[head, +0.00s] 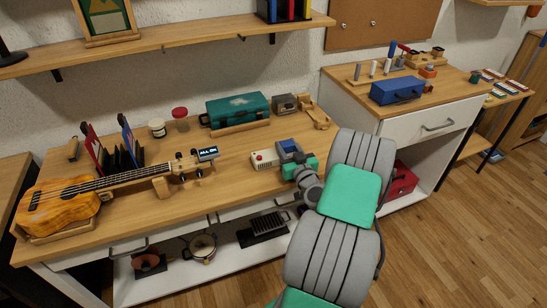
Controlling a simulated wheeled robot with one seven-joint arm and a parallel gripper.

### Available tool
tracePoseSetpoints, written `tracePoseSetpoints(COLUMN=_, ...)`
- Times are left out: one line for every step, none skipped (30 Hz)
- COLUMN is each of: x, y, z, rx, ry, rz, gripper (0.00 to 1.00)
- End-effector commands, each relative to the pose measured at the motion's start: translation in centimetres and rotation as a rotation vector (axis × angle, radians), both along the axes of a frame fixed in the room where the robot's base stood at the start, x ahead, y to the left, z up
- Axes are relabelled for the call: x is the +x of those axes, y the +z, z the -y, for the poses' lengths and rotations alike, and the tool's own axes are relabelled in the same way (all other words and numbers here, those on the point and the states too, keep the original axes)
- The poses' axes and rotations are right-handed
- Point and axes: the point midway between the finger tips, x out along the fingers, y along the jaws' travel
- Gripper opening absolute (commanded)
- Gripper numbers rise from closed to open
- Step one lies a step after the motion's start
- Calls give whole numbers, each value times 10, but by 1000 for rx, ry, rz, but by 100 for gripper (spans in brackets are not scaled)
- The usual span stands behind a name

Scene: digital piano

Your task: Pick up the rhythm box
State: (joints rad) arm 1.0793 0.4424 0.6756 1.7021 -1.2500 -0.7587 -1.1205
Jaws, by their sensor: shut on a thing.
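A small pale grey box with a blue top face (290,147), which I take to be the rhythm box, is at the right part of the wooden desk, at my gripper's tip. My gripper (293,160) reaches in from the lower right and is shut on it. The fingers are mostly hidden behind the green and grey wrist parts. I cannot tell whether the box touches the desk or is slightly raised.
A cream box with a red knob (264,160) sits close on the left. A teal case (238,110) and a grey-brown box (285,103) stand behind. A ukulele (70,200) lies at the left. A wooden shelf (180,38) hangs above the desk (220,185).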

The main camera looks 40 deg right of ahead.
Motion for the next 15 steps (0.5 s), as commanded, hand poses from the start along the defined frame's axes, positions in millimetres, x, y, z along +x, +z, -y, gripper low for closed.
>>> tracePoseSetpoints(x=0, y=0, z=0, rx=0, ry=-1, rz=0, gripper=14)
tracePoseSetpoints(x=0, y=0, z=0, rx=0, ry=-1, rz=0, gripper=11)
tracePoseSetpoints(x=0, y=0, z=0, rx=0, ry=-1, rz=0, gripper=8)
tracePoseSetpoints(x=0, y=0, z=0, rx=0, ry=-1, rz=0, gripper=6)
tracePoseSetpoints(x=0, y=0, z=0, rx=0, ry=-1, rz=0, gripper=3)
tracePoseSetpoints(x=0, y=0, z=0, rx=0, ry=-1, rz=0, gripper=0)
tracePoseSetpoints(x=0, y=0, z=0, rx=0, ry=-1, rz=0, gripper=0)
tracePoseSetpoints(x=0, y=0, z=0, rx=0, ry=-1, rz=0, gripper=0)
tracePoseSetpoints(x=0, y=0, z=0, rx=0, ry=-1, rz=0, gripper=0)
tracePoseSetpoints(x=0, y=0, z=0, rx=0, ry=-1, rz=0, gripper=0)
tracePoseSetpoints(x=0, y=0, z=0, rx=0, ry=-1, rz=0, gripper=0)
tracePoseSetpoints(x=0, y=1, z=0, rx=-1, ry=-1, rz=2, gripper=0)
tracePoseSetpoints(x=0, y=1, z=0, rx=-1, ry=-1, rz=2, gripper=0)
tracePoseSetpoints(x=0, y=1, z=0, rx=-1, ry=-1, rz=2, gripper=0)
tracePoseSetpoints(x=0, y=1, z=0, rx=0, ry=-1, rz=1, gripper=0)
